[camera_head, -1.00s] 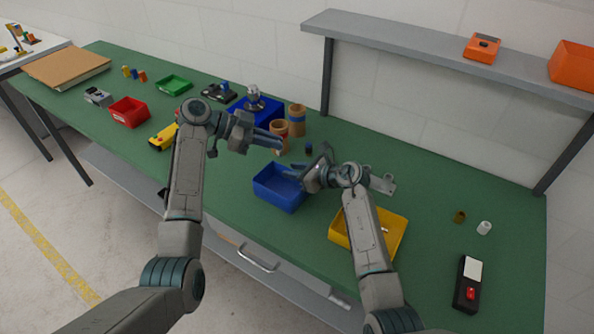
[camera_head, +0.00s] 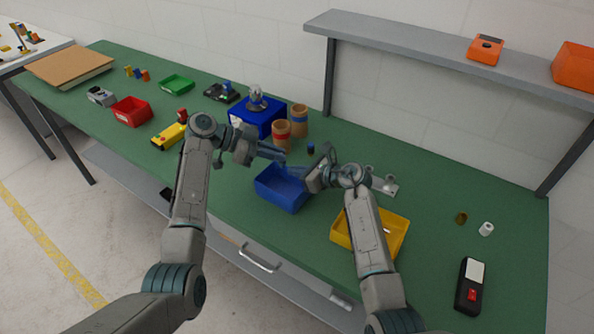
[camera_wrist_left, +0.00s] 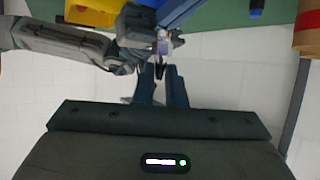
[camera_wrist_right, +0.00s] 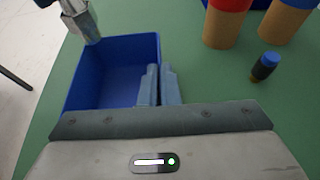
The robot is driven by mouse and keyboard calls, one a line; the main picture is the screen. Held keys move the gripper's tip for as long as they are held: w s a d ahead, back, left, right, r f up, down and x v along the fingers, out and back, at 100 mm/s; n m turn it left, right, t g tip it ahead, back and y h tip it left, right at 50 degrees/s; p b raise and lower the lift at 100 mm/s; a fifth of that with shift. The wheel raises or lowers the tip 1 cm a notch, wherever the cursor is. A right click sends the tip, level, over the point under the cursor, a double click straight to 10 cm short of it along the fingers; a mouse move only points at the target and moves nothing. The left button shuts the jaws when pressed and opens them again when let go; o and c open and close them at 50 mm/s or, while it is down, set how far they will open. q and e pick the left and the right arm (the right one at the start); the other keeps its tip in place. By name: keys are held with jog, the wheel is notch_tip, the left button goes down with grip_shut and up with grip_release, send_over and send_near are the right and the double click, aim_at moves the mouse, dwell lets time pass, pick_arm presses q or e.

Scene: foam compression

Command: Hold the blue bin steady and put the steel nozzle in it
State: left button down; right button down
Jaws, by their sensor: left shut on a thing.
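The blue bin (camera_head: 282,190) stands on the green bench; it also shows in the right wrist view (camera_wrist_right: 112,85). My left gripper (camera_head: 282,157) is above the bin's far side.
A yellow bin (camera_head: 345,240) stands to the right, under my right forearm. Two cardboard tubes (camera_head: 299,120) and a small blue-capped item (camera_head: 311,149) are behind the blue bin. A blue box (camera_head: 242,118) stands behind my left gripper. A metal bracket (camera_head: 385,186) lies right.

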pick_arm(q)
jog(key=shift+f, duration=3.8)
jog(key=c, duration=1.4)
grip_release()
jog(key=v, duration=1.2)
pick_arm(e)
jog(key=c, duration=1.6)
grip_release()
